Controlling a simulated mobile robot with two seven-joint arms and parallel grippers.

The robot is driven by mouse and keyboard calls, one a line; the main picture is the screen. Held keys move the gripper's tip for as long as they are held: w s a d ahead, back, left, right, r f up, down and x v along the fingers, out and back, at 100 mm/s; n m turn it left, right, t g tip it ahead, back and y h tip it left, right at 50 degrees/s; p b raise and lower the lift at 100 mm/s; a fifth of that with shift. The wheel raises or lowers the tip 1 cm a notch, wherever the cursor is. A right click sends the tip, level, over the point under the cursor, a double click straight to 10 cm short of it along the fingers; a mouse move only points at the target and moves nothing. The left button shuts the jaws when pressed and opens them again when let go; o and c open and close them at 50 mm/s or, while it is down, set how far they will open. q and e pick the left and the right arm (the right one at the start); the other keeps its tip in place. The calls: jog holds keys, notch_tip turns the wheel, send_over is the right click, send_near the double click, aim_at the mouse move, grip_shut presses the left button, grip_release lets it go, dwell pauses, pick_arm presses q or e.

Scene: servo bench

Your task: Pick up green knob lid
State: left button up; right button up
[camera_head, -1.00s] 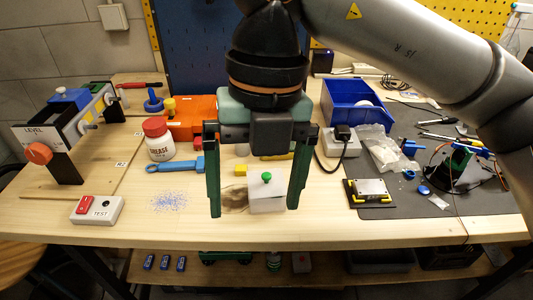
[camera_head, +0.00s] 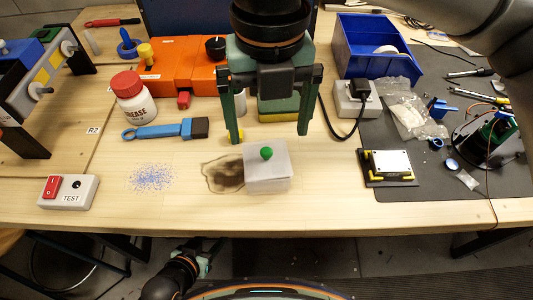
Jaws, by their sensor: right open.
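The green knob (camera_head: 266,153) sits on top of a pale white lid (camera_head: 281,158) on a small white box (camera_head: 268,182) on the wooden bench. My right gripper (camera_head: 269,138) points down with its two green fingers spread wide and nothing between them. In the picture its fingertips lie just above the box, to either side of the knob; the exact height gap is hard to tell. My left gripper (camera_head: 203,260) shows small and low, below the bench's front edge; its jaws are too small to read.
A dark stain (camera_head: 224,173) lies left of the box. A green-yellow sponge (camera_head: 279,109) is behind the gripper. A black-and-white device (camera_head: 388,164) is at right.

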aim_at(267, 151)
notch_tip(267, 151, down, 6)
jog(key=shift+a+r, duration=0.1)
jog(key=shift+a, duration=0.05)
pick_arm(q)
jog(key=shift+w+r, duration=0.4)
jog(key=shift+w, duration=0.05)
pick_arm(e)
jog(key=c, duration=1.2)
pick_arm(q)
jog(key=shift+s+f, duration=0.2)
jog(key=shift+s, duration=0.05)
pick_arm(e)
jog(key=shift+r, duration=0.1)
